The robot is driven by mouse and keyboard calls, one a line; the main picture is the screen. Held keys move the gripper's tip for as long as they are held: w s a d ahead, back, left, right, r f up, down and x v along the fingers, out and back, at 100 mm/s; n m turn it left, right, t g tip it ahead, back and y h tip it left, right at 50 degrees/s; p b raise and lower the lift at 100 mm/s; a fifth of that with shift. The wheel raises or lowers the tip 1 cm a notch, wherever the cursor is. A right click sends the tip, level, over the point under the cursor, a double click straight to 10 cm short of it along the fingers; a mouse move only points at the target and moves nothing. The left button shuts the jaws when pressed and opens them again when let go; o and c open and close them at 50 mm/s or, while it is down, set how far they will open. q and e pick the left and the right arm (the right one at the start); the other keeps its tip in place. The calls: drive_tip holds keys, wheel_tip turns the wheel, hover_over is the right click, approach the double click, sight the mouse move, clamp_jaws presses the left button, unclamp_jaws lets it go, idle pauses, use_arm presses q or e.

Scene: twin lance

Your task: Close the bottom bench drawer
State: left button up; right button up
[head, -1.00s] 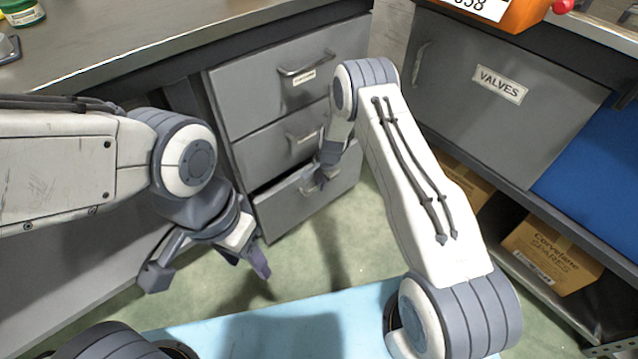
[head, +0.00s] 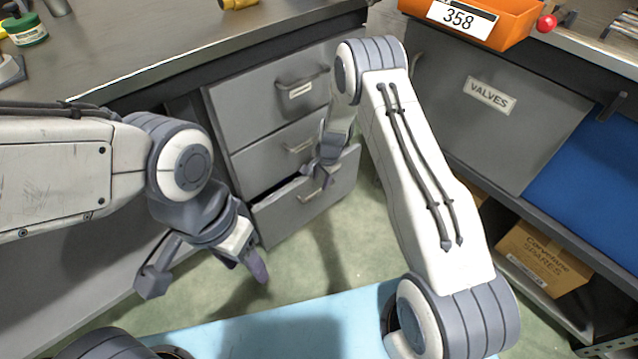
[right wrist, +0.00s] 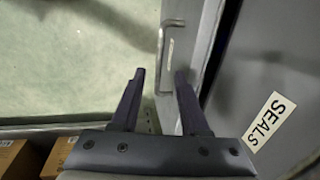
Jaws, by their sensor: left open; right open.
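The bottom bench drawer (head: 292,216) is the lowest of three grey drawers in the head view. It stands partly pulled out, with a dark gap above its front. My right gripper (head: 315,178) is at the top of that drawer front, and the arm hides part of it. In the right wrist view my right gripper (right wrist: 158,78) is open and empty, its fingers beside the drawer handle (right wrist: 168,48). Contact cannot be told. My left gripper (head: 205,276) is open and empty, over the floor left of the drawer.
The middle drawer (head: 262,158) and top drawer (head: 245,105) look shut. A SEALS label (right wrist: 269,122) shows in the right wrist view. A VALVES cabinet (head: 500,130) and a cardboard box (head: 540,257) stand at the right. Green floor lies before the drawers.

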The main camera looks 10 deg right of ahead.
drive_tip(key=shift+s+d+r+p, duration=0.1)
drive_tip(key=shift+s+r+p, duration=0.05)
drive_tip(key=shift+r, duration=0.65)
drive_tip(key=shift+s+d+r+p, duration=0.1)
drive_tip(key=shift+s+r+p, duration=0.05)
drive_tip(key=shift+r, duration=0.6)
